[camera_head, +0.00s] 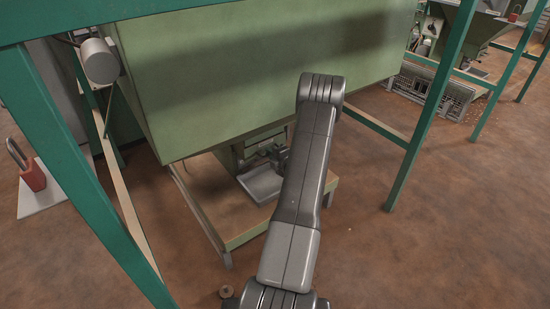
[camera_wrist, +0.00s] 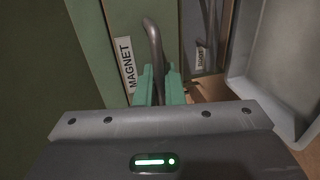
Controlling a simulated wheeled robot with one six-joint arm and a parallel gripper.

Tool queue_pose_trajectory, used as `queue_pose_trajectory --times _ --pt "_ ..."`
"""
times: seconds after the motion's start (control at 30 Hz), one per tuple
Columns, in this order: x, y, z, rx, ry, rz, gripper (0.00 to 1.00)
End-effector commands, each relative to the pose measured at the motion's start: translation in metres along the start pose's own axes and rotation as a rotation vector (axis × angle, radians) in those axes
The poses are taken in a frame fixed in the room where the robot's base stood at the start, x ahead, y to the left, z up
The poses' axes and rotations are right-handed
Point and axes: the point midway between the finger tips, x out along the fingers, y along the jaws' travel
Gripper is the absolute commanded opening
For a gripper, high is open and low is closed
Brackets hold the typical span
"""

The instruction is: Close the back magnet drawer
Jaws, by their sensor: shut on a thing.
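The magnet drawer's green front (camera_wrist: 104,45) carries a white MAGNET label (camera_wrist: 125,65) in the wrist view. A curved grey metal handle (camera_wrist: 153,45) stands out from it. My gripper (camera_wrist: 159,82) has its green fingers closed around this handle. In the head view my gripper (camera_head: 268,155) is small and dark at the green drawer unit (camera_head: 237,155) under the large hopper, partly hidden by my arm. I cannot tell from these views how far the drawer stands out.
A grey tray (camera_head: 261,185) lies on the wooden-edged stand below the drawers; it also shows at the right of the wrist view (camera_wrist: 240,75). The large green hopper (camera_head: 250,70) hangs above. A green frame post (camera_head: 435,100) stands at the right. Brown floor is free at the right.

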Motion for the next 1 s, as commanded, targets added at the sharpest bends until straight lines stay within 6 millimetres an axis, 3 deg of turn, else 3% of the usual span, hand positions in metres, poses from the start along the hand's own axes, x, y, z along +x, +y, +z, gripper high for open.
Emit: queue_pose_trajectory --times 0.23,0.27,0.33,0.67,0.77,1.0 --pt "0.004 0.002 0.001 0.0 -0.003 0.003 0.0" --pt "0.004 0.002 0.001 0.0 -0.003 0.004 0.13" --pt "0.004 0.002 0.001 0.0 -0.003 0.004 0.26" --pt "-0.002 0.003 0.001 0.0 -0.002 0.003 0.26" --pt "-0.015 0.003 0.001 0.002 -0.003 0.002 0.26" --pt "-0.069 0.004 0.002 0.004 -0.006 0.0 0.26"
